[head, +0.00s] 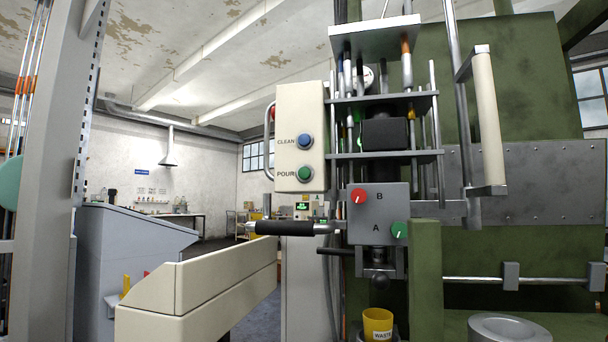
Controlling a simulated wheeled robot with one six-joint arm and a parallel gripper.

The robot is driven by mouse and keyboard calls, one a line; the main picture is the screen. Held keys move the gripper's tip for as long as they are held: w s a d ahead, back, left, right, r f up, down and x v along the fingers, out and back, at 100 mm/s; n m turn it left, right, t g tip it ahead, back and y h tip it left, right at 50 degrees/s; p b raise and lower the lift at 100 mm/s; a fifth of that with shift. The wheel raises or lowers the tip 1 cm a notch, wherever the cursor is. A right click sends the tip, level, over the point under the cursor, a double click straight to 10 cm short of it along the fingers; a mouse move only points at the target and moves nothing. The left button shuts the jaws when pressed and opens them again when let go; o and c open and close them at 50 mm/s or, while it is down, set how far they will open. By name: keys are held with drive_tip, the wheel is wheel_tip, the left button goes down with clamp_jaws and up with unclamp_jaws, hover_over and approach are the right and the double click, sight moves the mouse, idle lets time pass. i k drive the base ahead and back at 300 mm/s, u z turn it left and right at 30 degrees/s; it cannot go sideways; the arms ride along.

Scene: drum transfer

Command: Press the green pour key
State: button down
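The green pour key (305,174) is a round green button on a cream control box (292,215) left of the machine's middle. The word POUR stands to its left. A blue button (305,141) labelled CLEAN sits above it on the same face. Nothing covers the green key, and nothing touches it. Whether it is pressed in cannot be told. My gripper does not show in the head view.
A horizontal lever with a black grip (286,228) sticks out below the control box. A grey valve block (379,214) has red and green knobs. A yellow WASTE cup (378,323) stands below. A long cream box shape (200,290) fills the lower left.

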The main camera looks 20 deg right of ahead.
sight(304, 173)
drive_tip(key=z, duration=0.05)
drive_tip(key=k, duration=0.5)
drive_tip(key=u, duration=1.65)
drive_tip(key=i, duration=0.85)
drive_tip(key=z, duration=2)
